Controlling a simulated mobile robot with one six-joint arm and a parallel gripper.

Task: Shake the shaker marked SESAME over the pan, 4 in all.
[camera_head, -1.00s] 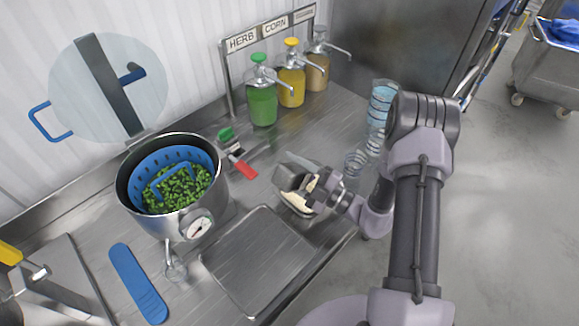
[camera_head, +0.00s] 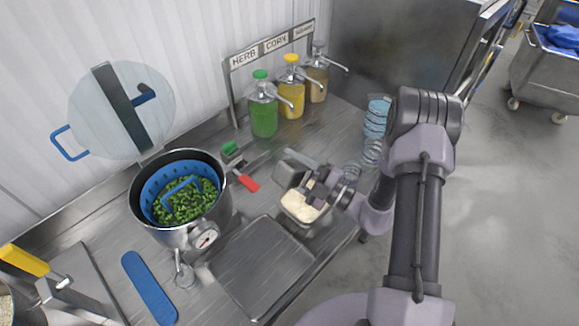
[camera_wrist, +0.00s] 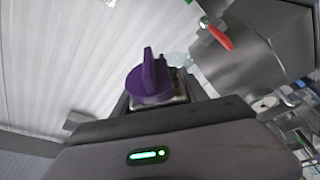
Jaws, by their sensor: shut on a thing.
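My gripper (camera_head: 322,190) is at the right part of the counter, over a small pan (camera_head: 307,218) of pale, rice-like food. In the wrist view it is shut on a metal object with a purple finned top (camera_wrist: 150,82). This may be the shaker, but I see no SESAME mark on it. In the head view my gripper and wrist hide most of the held object. A grey box-like piece (camera_head: 290,166) shows beside the gripper, and I cannot tell whether it belongs to the held object.
A pot (camera_head: 187,237) with a blue basket of green food stands left. A flat tray (camera_head: 262,268) lies in front of the pan. A red-handled tool (camera_head: 246,181) lies behind. Pump bottles (camera_head: 264,117) stand at the back. Clear cups (camera_head: 376,118) stand right.

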